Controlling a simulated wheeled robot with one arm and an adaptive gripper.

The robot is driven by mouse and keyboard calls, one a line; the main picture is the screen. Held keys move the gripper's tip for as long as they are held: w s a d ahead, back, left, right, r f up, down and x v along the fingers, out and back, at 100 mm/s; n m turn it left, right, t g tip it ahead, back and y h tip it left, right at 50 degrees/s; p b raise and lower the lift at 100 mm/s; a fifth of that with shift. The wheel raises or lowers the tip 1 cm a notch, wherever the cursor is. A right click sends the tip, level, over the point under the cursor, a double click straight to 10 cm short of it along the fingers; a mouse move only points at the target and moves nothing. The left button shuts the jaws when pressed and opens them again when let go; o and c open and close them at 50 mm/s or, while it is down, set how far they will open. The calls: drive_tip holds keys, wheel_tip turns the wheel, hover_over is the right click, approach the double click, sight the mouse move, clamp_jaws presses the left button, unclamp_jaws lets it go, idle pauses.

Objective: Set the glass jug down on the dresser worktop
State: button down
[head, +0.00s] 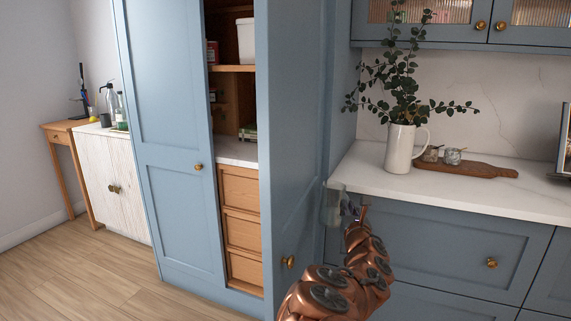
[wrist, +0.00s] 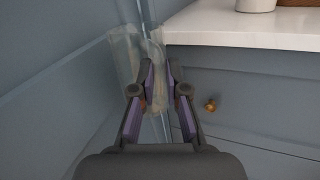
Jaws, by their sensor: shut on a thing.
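The clear glass jug (head: 333,206) is held in my gripper (head: 354,209), near the left front corner of the dresser worktop (head: 463,199). In the wrist view the see-through jug (wrist: 124,57) shows between and left of the fingertips (wrist: 160,72), which are closed on its near side. It looks roughly upright, in front of the blue door panel. The pale worktop also shows in the wrist view (wrist: 237,27), to the right of the jug. The jug appears apart from the worktop. Its lower part is faint and hard to make out.
A white pitcher with leafy stems (head: 399,147) stands on the worktop. A wooden board (head: 480,170) with small jars (head: 452,156) lies right of it. The worktop's front strip is clear. An open blue cupboard door (head: 293,130) stands close left of the jug.

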wheel_tip(320, 180, up, 18)
drive_tip(key=p, duration=1.6)
drive_tip(key=shift+f, duration=0.25)
